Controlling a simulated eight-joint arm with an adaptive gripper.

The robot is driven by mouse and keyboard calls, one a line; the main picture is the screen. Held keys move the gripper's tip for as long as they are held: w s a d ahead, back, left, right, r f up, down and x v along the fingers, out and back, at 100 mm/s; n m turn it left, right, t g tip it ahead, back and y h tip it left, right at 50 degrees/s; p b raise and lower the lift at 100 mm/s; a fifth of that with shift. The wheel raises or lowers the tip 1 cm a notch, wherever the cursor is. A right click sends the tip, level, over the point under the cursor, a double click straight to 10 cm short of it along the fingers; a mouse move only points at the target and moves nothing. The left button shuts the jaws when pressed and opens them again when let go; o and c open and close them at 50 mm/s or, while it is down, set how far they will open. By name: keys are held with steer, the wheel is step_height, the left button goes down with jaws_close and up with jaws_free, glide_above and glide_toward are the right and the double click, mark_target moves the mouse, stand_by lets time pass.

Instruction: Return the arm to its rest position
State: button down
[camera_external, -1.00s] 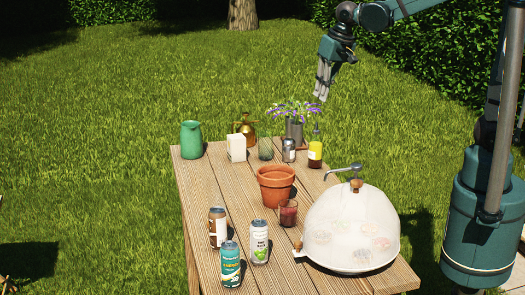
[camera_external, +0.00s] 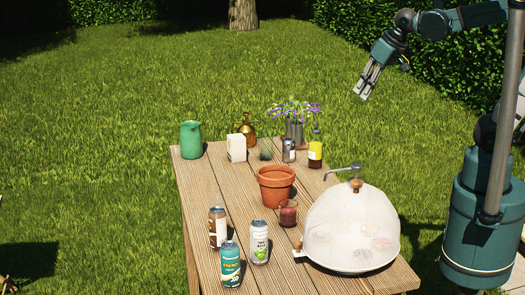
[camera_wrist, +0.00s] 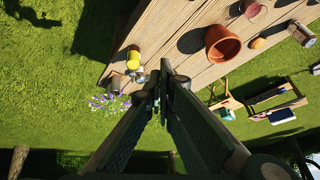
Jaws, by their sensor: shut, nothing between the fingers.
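My gripper (camera_external: 363,96) is shut and empty. It hangs in the air above and to the right of the far end of the wooden table (camera_external: 208,190), clear of everything on it. In the wrist view the closed fingers (camera_wrist: 163,72) point down toward the table edge, with grass below on the left. My teal arm reaches in from the upper right of the external view.
On the table stand a terracotta pot (camera_external: 275,186), a white mesh dome (camera_external: 345,225), several cans, a candle glass (camera_external: 288,213), a green pitcher (camera_external: 191,139), a yellow-labelled bottle (camera_external: 315,150) and purple flowers (camera_external: 294,110). A hedge (camera_external: 440,50) rises behind my arm.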

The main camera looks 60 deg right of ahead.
steer(key=s+d+f+n+t, duration=0.1)
steer(key=s+d+f, duration=0.1)
steer(key=s, duration=0.4)
steer(key=shift+s+n, duration=0.3)
steer(key=shift+n, duration=0.1)
